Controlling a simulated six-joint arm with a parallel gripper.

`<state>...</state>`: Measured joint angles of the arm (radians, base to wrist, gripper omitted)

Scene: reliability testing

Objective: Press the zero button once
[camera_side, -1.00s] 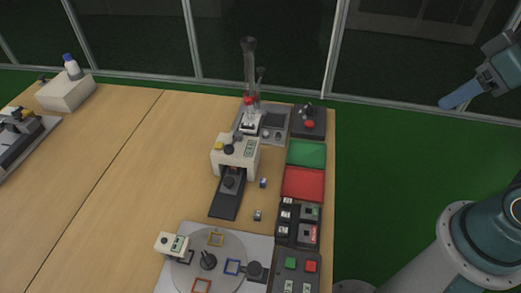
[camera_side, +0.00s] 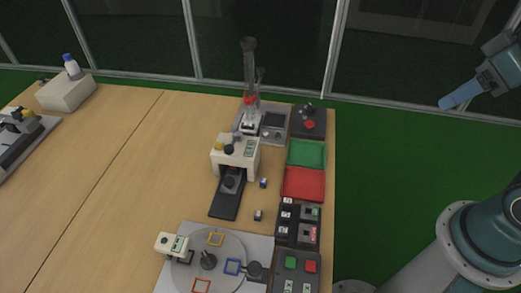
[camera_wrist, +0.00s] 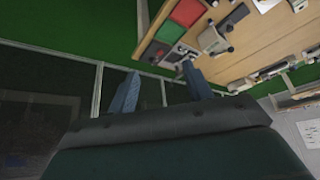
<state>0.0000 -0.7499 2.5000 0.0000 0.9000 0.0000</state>
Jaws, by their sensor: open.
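My gripper (camera_side: 446,104) is high at the upper right in the side view, well off the table and touching nothing. In the wrist view its two blue fingers (camera_wrist: 160,72) stand apart with nothing between them. I cannot tell which control is the zero button, as the labels are too small to read. A white device (camera_side: 236,152) with a small display, a yellow knob and a black knob stands mid-table. A dark panel (camera_side: 298,223) with small displays and light buttons lies at the right edge. Below it is a box (camera_side: 301,275) with green and red buttons.
A turntable plate (camera_side: 222,262) with coloured square frames is at the front. Green (camera_side: 307,154) and red (camera_side: 304,183) trays line the right edge. A tall device (camera_side: 251,85) stands at the back beside a joystick box (camera_side: 312,116).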

